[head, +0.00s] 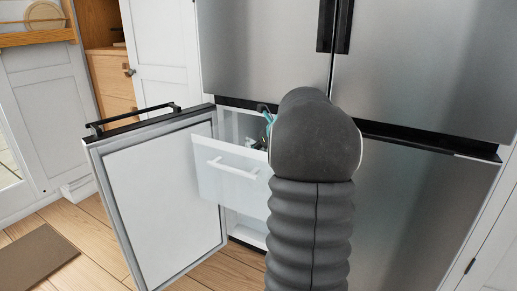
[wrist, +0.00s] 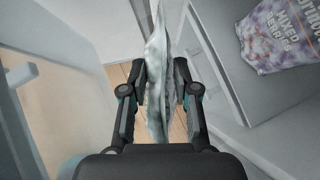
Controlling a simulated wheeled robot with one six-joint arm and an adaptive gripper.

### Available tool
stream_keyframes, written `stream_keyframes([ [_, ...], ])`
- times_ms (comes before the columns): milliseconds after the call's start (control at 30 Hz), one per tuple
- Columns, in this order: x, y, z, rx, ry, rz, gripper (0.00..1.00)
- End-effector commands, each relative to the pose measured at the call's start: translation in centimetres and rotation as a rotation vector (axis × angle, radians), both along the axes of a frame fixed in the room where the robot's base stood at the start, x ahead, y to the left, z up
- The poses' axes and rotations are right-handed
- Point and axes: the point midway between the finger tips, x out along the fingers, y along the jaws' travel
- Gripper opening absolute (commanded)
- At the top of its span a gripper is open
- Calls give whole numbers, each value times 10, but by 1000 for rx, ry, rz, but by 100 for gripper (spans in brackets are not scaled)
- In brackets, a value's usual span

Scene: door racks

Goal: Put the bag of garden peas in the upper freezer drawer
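The upper freezer drawer (head: 232,178) is pulled out behind the open lower-left door, with its pale front and bar handle facing me. In the wrist view my gripper (wrist: 160,88) is shut on a thin silvery bag (wrist: 157,55), taken to be the bag of garden peas. The bag is seen edge-on and hangs upright between the fingers; its label cannot be read. In the head view my arm hides the bag and most of the gripper, which is around the drawer's right side. A bag of mixed berries (wrist: 280,35) lies at the upper right of the wrist view, inside a pale compartment.
The open freezer door (head: 160,195) stands left of the drawer, with a black handle on top. Closed steel doors (head: 420,60) are above and right. Wood floor (head: 75,220) and a brown mat (head: 35,262) lie at the left.

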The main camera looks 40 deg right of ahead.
Motion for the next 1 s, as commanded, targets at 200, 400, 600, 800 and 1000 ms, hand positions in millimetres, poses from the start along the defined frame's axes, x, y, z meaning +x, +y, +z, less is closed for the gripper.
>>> stream_keyframes([
  [200, 0, 0, 0, 0, 0, 0, 53],
  [400, 0, 0, 2, -1, 0, -1, 53],
  [600, -7, -1, 21, -1, -1, -1, 53],
  [800, -36, -1, 51, -3, -2, -3, 53],
  [1000, -64, -1, 77, -2, -1, -2, 53],
])
